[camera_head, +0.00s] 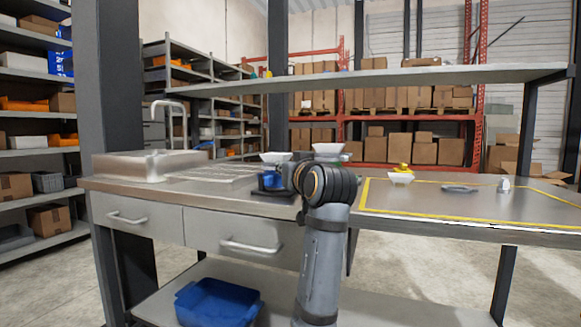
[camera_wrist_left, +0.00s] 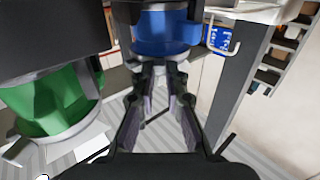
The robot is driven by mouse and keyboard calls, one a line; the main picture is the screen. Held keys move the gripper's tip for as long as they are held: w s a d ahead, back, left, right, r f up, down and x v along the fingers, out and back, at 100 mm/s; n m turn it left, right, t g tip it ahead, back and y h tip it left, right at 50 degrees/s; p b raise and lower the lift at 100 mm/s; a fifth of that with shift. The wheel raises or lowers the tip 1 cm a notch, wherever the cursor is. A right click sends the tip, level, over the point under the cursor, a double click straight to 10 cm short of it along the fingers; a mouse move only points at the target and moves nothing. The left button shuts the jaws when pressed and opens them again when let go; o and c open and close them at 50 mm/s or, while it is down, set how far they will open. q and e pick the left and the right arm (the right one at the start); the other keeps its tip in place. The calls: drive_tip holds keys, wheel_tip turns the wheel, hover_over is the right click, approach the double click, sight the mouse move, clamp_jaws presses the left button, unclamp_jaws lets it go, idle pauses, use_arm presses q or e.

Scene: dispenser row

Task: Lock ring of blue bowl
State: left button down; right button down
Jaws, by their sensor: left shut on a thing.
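The blue bowl (camera_wrist_left: 165,38) is at the top middle of the left wrist view, a blue part below dark housing. It also shows as a blue part (camera_head: 270,181) on the counter in the head view, left of my arm. My left gripper (camera_wrist_left: 163,76) has its two fingertips close together right at the bowl's edge, shut on part of its lock ring. The fingers and the dark shadow hide most of the ring, so its turn position cannot be told. In the head view my arm hides this gripper. My right gripper is not in view.
A green bowl (camera_wrist_left: 50,102) with a pale ring stands close left of my fingers. The metal counter (camera_head: 225,188) has a sink (camera_head: 150,165) at left. At right, a yellow-taped area holds a small white bowl (camera_head: 400,178) and a grey flat item (camera_head: 459,189).

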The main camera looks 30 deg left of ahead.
sight(273, 165)
use_arm(q)
drive_tip(key=shift+s+a+r+m+t+h, duration=0.1)
drive_tip(key=shift+s+a+m+t+h, duration=0.45)
drive_tip(key=shift+m+t+h, duration=0.35)
drive_tip(key=shift+s+a+m+t+h, duration=0.25)
drive_tip(key=shift+m+t+h, duration=0.1)
drive_tip(key=shift+t+h, duration=0.1)
drive_tip(key=shift+s+a+m+t+h, duration=0.1)
drive_tip(key=shift+a+m+t+h, duration=0.1)
drive_tip(key=shift+m+t+h, duration=0.2)
drive_tip(key=shift+s+a+f+m+t+h+b, duration=0.15)
drive_tip(key=shift+a+m+t+h+b, duration=0.1)
drive_tip(key=shift+m+t+h+b, duration=0.3)
drive_tip(key=shift+s+a+f+m+t+h+b, duration=0.2)
drive_tip(key=shift+m+h+b, duration=0.15)
drive_tip(key=shift+h, duration=0.35)
drive_tip(key=shift+a+r+m+t+h+b, duration=0.15)
drive_tip(key=shift+a+m+t+h+b, duration=0.1)
drive_tip(key=shift+m+t+h+b, duration=0.4)
drive_tip(key=shift+g, duration=0.25)
drive_tip(key=shift+r+h, duration=0.1)
drive_tip(key=shift+h, duration=0.25)
drive_tip(key=c, duration=1.6)
unclamp_jaws()
drive_tip(key=shift+c, duration=0.2)
drive_tip(key=shift+s, duration=0.1)
